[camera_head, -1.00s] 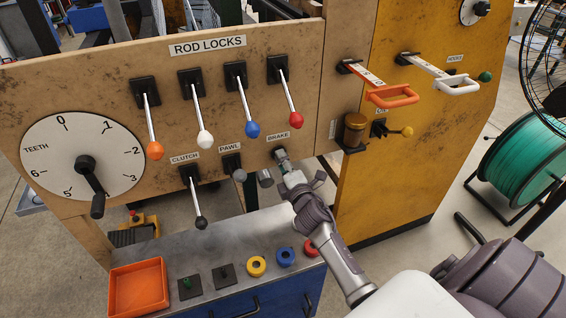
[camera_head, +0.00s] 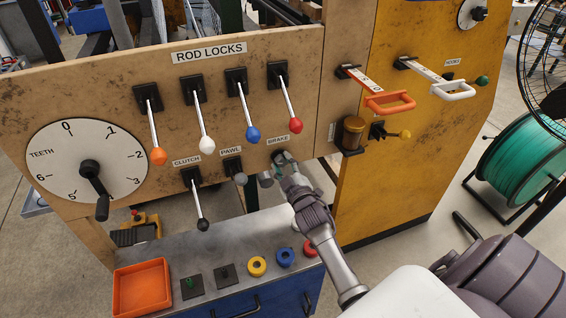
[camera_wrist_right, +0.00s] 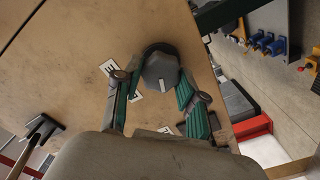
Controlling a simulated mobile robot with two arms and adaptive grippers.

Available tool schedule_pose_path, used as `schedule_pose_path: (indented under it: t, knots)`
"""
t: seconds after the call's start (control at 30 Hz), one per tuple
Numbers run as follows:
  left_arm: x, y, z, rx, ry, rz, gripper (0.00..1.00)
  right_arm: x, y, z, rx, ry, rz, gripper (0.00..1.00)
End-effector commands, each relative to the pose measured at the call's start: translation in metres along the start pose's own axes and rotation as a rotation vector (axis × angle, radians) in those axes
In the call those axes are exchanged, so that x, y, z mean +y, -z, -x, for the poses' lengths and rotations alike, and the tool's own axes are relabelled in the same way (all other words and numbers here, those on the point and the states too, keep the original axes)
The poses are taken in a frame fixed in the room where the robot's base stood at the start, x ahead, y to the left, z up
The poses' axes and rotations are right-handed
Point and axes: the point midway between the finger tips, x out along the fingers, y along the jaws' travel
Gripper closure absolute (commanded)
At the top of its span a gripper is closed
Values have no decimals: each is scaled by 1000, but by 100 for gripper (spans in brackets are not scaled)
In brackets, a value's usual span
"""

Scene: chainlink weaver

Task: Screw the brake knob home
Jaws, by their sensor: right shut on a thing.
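The brake knob (camera_wrist_right: 160,68) is a dark grey, faceted round knob with a short white mark on its face, seen in the right wrist view. It sits at the wooden panel under the BRAKE label (camera_head: 278,141). My right gripper (camera_wrist_right: 160,80) has its two green-lined fingers on either side of the knob and is shut on it. In the head view my right gripper (camera_head: 284,160) reaches up to the panel below the label and mostly hides the knob. The knob's thread and any gap behind it are hidden. My left gripper is not in view.
Left of my gripper are the pawl lever (camera_head: 240,178) and the black-knobbed clutch lever (camera_head: 202,224). Rod-lock levers with orange, white, blue and red (camera_head: 296,126) knobs hang above. Below is a bench with an orange tray (camera_head: 116,290) and coloured rings (camera_head: 257,266).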

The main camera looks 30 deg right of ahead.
Motion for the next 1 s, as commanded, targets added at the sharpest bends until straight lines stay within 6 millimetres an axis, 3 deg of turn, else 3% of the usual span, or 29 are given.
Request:
schedule_pose_path:
  t: [0.5, 1.0]
  knots:
    - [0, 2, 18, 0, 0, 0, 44, 0, -1, 1, -5, 2, -458, 94]
    - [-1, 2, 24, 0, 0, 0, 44, -1, -2, 1, -6, 3, -670, 94]
